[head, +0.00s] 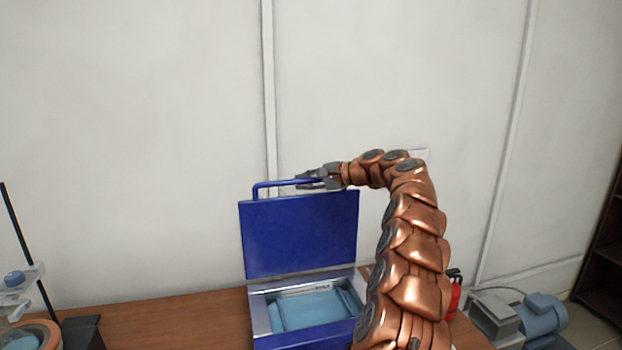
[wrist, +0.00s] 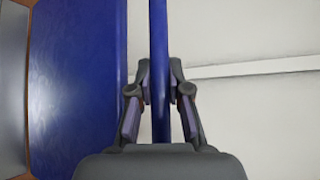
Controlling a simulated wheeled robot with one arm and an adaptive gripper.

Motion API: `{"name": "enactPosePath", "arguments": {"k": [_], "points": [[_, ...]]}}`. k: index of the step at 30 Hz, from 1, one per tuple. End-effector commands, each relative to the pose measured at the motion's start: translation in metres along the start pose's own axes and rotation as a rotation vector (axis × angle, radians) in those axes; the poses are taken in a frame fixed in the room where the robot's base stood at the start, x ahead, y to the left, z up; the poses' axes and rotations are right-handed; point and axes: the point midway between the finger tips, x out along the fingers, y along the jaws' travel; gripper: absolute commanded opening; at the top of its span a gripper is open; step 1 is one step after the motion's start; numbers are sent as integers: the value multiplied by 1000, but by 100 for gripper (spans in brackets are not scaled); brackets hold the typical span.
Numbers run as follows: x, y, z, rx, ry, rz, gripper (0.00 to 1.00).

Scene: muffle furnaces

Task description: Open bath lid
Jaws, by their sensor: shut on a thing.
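The blue bath lid (head: 300,235) stands raised, near upright, at the back of the bath (head: 262,316). Inside the bath, light blue water (head: 308,310) shows. A blue bar handle (head: 268,185) runs along the lid's top edge. My gripper (head: 312,180) is at the right part of this handle, with its fingers around it. In the wrist view my gripper (wrist: 160,85) has one finger on each side of the handle (wrist: 159,45), and the lid (wrist: 78,85) is to the left. My arm covers the right front part of the bath.
The bath stands on a wooden table (head: 180,318) against a pale wall (head: 150,120). A stand with a black rod (head: 25,245) and glassware is at the left. A red object (head: 455,290) and a blue-grey motor pump (head: 540,314) are at the right.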

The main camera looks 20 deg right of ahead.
Motion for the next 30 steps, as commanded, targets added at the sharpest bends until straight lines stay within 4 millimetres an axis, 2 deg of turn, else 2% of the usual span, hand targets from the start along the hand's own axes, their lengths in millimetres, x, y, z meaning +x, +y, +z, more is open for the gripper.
{"name": "enactPosePath", "arguments": {"k": [15,16,23,30], "points": [[6,0,2,-2,-5,4,0],[6,0,2,-2,-5,4,19],[6,0,2,-2,-6,3,43],[6,-1,2,-3,-6,3,43]]}}
